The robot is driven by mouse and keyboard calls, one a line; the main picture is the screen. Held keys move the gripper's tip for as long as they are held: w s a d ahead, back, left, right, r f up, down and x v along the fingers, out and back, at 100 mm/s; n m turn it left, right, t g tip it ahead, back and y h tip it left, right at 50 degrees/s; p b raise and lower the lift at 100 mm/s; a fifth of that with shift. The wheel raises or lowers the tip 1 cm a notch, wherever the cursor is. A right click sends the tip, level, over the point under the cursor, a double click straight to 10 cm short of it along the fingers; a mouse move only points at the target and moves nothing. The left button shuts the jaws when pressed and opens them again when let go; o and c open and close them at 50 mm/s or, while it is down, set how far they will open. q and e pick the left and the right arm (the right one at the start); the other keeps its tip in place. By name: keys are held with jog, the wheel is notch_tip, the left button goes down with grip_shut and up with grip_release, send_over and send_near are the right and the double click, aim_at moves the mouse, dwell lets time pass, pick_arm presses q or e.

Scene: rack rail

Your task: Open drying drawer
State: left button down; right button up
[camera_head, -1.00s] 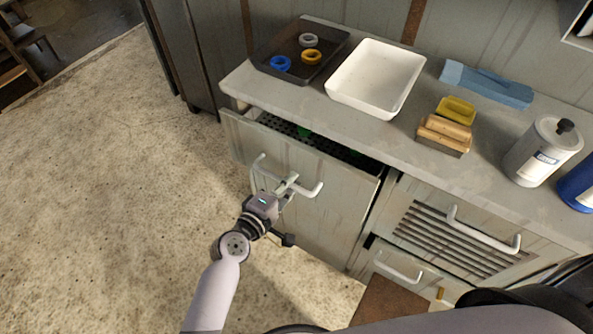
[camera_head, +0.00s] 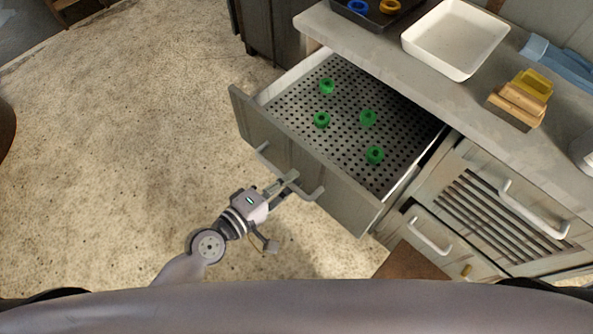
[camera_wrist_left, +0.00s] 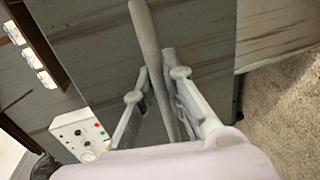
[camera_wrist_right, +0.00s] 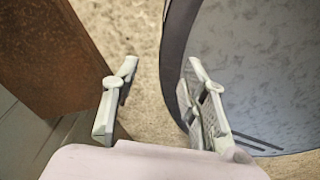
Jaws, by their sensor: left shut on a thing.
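The drying drawer (camera_head: 349,207) is pulled well out from under the counter. Its perforated dark floor (camera_head: 345,112) shows, with several green rings (camera_head: 368,117) lying on it. The drawer's pale bar handle (camera_head: 311,193) runs along its front. My left gripper (camera_head: 288,182) is shut on the handle at about its middle. In the left wrist view, the handle bar (camera_wrist_left: 162,75) passes between the fingers (camera_wrist_left: 158,103). My right gripper (camera_wrist_right: 160,100) shows only in the right wrist view; its fingers are wide apart with nothing between them.
A slatted front (camera_head: 510,215) and a smaller drawer (camera_head: 433,243) are at the right.

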pick_arm(q)
jog(key=shift+s+a, duration=0.1)
pick_arm(e)
jog(key=shift+s+a, duration=0.15)
jog(key=shift+a, duration=0.05)
pick_arm(q)
jog(key=c, duration=1.7)
grip_release()
jog(key=shift+o, duration=0.2)
pick_arm(e)
jog(key=shift+s+a, duration=0.1)
jog(key=shift+a, duration=0.25)
jog(key=shift+d, duration=0.1)
pick_arm(q)
jog(key=v, duration=1.2)
pick_arm(e)
jog(key=shift+d, duration=0.1)
